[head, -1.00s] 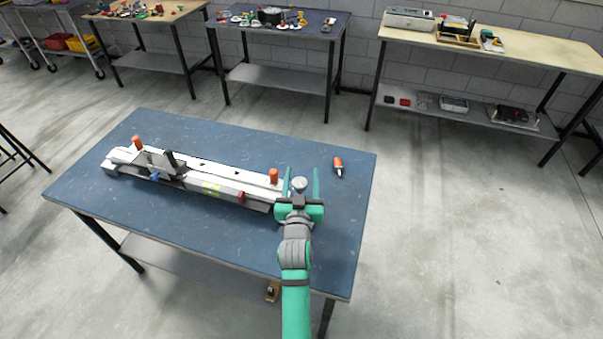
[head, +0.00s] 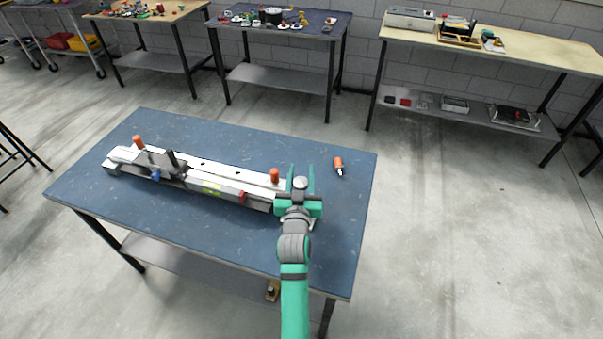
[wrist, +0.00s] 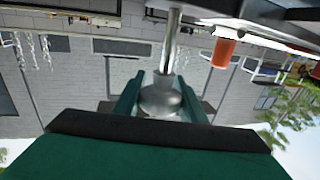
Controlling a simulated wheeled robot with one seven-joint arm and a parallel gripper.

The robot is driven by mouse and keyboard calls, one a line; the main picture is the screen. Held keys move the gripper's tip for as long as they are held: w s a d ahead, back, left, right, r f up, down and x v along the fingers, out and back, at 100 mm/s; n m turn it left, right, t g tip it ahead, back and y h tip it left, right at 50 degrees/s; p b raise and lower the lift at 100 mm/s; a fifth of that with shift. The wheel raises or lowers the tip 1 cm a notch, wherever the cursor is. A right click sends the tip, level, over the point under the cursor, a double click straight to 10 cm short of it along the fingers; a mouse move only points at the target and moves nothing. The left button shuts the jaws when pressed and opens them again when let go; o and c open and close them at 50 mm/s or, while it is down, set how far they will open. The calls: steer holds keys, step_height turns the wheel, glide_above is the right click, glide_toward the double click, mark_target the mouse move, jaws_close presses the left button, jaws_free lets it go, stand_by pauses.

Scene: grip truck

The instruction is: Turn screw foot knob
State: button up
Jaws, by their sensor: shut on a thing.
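The screw foot knob (head: 300,183) is a round grey metal piece at the right end of a long white and grey device on the blue table. In the wrist view the knob (wrist: 160,97) is a rounded grey body on a thin shiny rod. My gripper (head: 301,174) has its green fingers on either side of the knob and is shut on it. In the wrist view the fingers flank the knob closely, and its lower part is hidden by my gripper's dark body.
The long device (head: 200,180) carries orange knobs, a red knob and a blue part. The table's right edge is close by. Other benches stand along the back wall.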

steer(key=shift+d+m+h, duration=0.15)
steer(key=shift+m+h, duration=0.65)
steer(key=shift+h, duration=0.4)
steer(key=shift+s+d+m+g+h, duration=0.1)
steer(key=shift+d+m+g+h, duration=0.1)
steer(key=shift+m+g+h, duration=0.6)
steer(key=shift+s+d+m+g+h, duration=0.15)
steer(key=shift+m+h, duration=0.4)
steer(key=shift+h, duration=0.6)
steer(key=shift+s+d+m+g+h, duration=0.1)
steer(key=shift+d+m+g+h, duration=0.15)
steer(key=shift+m+g+h, duration=0.55)
steer(key=shift+d+h, duration=0.2)
steer(key=shift+h, duration=0.35)
steer(key=o, duration=1)
steer(key=shift+w, duration=0.1)
steer(key=shift+d, duration=0.1)
